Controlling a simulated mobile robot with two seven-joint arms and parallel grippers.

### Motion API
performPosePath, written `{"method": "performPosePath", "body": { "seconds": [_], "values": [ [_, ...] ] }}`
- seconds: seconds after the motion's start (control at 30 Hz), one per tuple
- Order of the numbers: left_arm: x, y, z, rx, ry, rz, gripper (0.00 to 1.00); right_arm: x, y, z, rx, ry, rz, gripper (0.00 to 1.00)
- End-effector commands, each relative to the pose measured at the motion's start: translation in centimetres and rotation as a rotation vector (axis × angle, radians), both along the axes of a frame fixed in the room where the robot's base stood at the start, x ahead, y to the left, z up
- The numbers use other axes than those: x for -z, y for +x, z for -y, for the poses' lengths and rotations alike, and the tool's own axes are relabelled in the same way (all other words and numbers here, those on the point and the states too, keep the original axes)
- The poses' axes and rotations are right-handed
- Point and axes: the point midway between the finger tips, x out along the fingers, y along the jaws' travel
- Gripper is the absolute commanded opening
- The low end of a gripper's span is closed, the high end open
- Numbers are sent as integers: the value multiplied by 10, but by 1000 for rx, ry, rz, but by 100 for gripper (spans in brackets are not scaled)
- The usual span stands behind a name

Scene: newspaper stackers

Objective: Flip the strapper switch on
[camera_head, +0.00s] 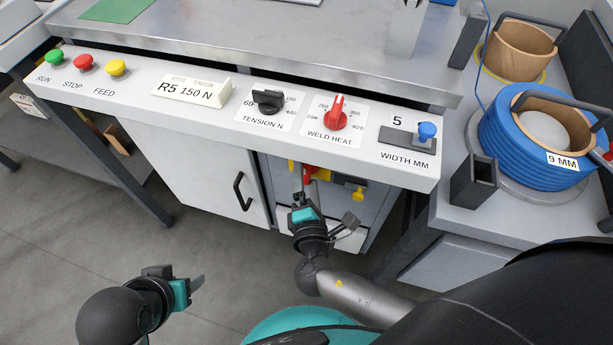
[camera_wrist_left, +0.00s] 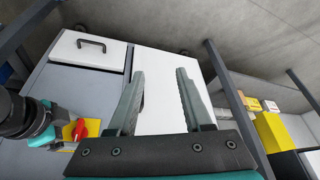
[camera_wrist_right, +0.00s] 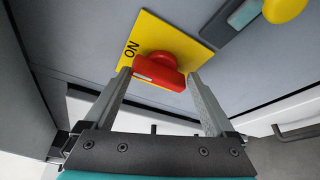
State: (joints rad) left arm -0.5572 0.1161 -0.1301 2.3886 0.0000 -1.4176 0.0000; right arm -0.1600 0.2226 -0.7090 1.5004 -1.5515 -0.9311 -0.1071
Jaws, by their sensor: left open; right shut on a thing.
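The strapper switch is a red rotary knob (camera_wrist_right: 158,70) on a yellow plate (camera_wrist_right: 178,38) marked "ON", on the grey front of the strapper cabinet. In the head view the red knob (camera_head: 309,173) is below the control panel, partly hidden by my right gripper (camera_head: 304,192). In the right wrist view my right gripper (camera_wrist_right: 160,80) has its fingertips at both ends of the knob's bar and is shut on it. The knob (camera_wrist_left: 76,130) also shows in the left wrist view. My left gripper (camera_head: 192,286) is open and empty, low at the left, apart from the cabinet.
The control panel (camera_head: 205,115) overhangs the switch, with the red weld heat knob (camera_head: 336,113) and other controls. A yellow knob (camera_head: 358,194) sits right of the switch. A white door (camera_head: 195,165) is to the left. A side table with a blue strap coil (camera_head: 535,140) stands right.

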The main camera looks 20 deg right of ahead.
Motion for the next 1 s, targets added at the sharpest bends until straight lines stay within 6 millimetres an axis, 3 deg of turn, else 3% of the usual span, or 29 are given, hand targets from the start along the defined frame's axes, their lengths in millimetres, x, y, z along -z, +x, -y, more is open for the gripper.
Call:
{"method": "performPosePath", "body": {
  "seconds": [0.07,0.4,0.57,1.0],
  "values": [
    [0,0,0,0,1,-1,50,0,0,0,0,0,-1,73],
    [1,0,0,1,2,-2,50,1,0,1,1,0,-2,35],
    [3,1,0,3,-1,8,50,2,0,1,1,7,4,34],
    [-1,34,39,63,-121,302,50,3,1,2,4,114,78,36]
  ]
}}
